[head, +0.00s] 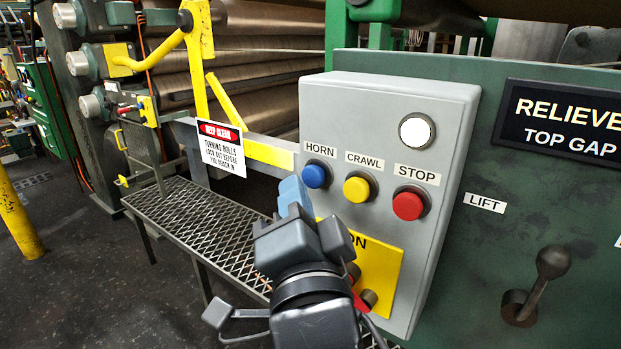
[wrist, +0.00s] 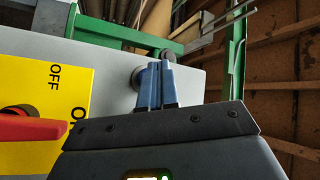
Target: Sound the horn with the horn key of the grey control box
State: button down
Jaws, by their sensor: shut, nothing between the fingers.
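The grey control box (head: 388,90) stands at the right in the head view. Its blue horn key (head: 316,175) sits below the HORN label, left of the yellow crawl key (head: 357,188) and red stop key (head: 410,204). My gripper (head: 292,192) is shut and empty, its blue fingertips left of and a little below the horn key. In the wrist view the shut fingers (wrist: 157,84) point at the box's edge, over a round dark collar (wrist: 136,77). The fingers hide what the collar holds. I cannot tell whether they touch the key.
A yellow switch plate (head: 388,268) with a red handle (wrist: 30,126) is below the keys, close to my gripper. A white round lamp (head: 417,131) is above them. A lever (head: 537,285) is at the right. A mesh step (head: 190,220) and yellow guard bars (head: 203,60) stand left.

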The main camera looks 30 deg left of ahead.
jog(key=shift+s, duration=0.1)
jog(key=shift+s+a+b, duration=0.2)
jog(key=shift+s+b, duration=0.9)
jog(key=shift+s, duration=1.3)
jog(key=s+d+f+n+h, duration=0.1)
jog(key=s+d+f+h, duration=0.15)
jog(key=d+f, duration=0.85)
jog(key=s+d+f+n+h, duration=0.1)
jog(key=d+f+h, duration=0.2)
jog(key=d+f, duration=0.8)
jog(key=s+d+n+g+h, duration=0.1)
jog(key=s+d+h, duration=0.6)
jog(key=s+d, duration=1.3)
jog(key=s, duration=0.2)
jog(key=shift+s+d+f+n+h, duration=0.25)
jog(key=shift+s+f+n+h, duration=0.05)
jog(key=shift+h, duration=0.05)
